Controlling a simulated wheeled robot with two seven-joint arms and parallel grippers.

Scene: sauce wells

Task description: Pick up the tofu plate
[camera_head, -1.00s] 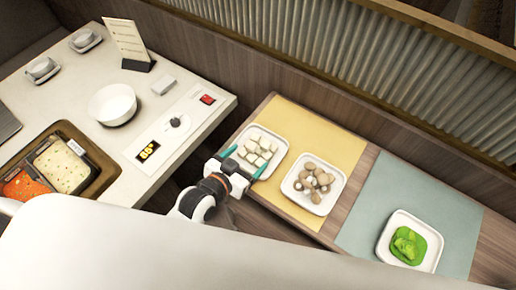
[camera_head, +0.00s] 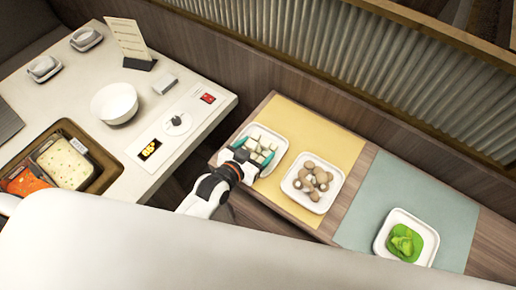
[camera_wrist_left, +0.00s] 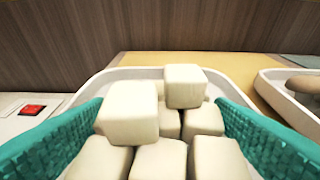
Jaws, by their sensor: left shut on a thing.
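The tofu plate (camera_head: 277,141) is a white square plate with several pale tofu cubes, at the left end of the side counter, partly on a yellow mat. My left gripper (camera_head: 252,155) reaches it from the front, its teal fingers at the plate's near part. In the left wrist view the plate's far rim (camera_wrist_left: 130,73) and the tofu cubes (camera_wrist_left: 165,125) lie between the two teal fingers, and the gripper is shut on the plate. The near rim is hidden. I cannot tell whether the plate is clear of the counter. My right gripper is not in view.
A mushroom plate (camera_head: 293,186) stands just right on the yellow mat (camera_head: 325,138). A plate of greens (camera_head: 382,240) sits on a grey-green mat (camera_head: 400,190). A wall runs behind.

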